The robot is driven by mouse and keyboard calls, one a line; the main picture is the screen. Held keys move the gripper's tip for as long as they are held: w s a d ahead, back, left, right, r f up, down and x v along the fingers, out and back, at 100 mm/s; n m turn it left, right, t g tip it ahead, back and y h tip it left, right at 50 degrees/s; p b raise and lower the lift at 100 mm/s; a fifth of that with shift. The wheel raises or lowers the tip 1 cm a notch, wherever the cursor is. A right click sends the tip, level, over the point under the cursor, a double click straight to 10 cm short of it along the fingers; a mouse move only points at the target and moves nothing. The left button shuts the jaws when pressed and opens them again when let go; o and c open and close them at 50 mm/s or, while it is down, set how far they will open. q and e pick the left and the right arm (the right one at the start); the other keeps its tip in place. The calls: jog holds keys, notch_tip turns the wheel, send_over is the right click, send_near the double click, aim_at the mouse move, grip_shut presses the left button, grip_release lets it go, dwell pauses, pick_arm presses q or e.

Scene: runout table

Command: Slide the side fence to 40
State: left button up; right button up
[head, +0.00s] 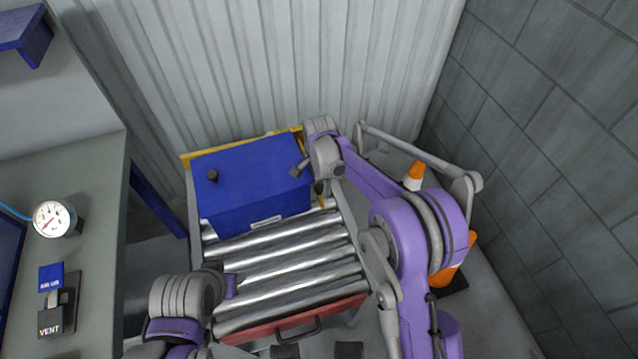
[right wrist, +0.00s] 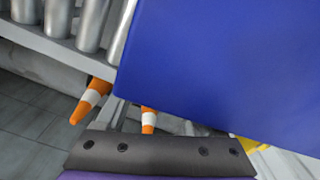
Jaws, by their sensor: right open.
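A blue box (head: 253,188) with a black knob and a white label sits on the far part of the roller table (head: 286,275). A yellow rail (head: 186,160) runs behind it. A small yellow piece (head: 322,200) shows at the box's right side; I cannot tell whether it is the side fence. No scale or 40 mark is readable. My right gripper (head: 311,178) is open at the box's right edge; contact is unclear. In the right wrist view the blue box (right wrist: 220,65) fills the upper right, with yellow (right wrist: 248,145) below it. My left gripper (head: 229,287) is near the table's left side, its jaws unclear.
A red bar with a black handle (head: 298,328) crosses the table's front. Orange-white cones (head: 413,176) stand at the right, before a grey block wall. A bench with a gauge (head: 54,219) and an air/vent switch (head: 58,302) is at the left. The near rollers are bare.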

grip_shut()
dwell(1.4)
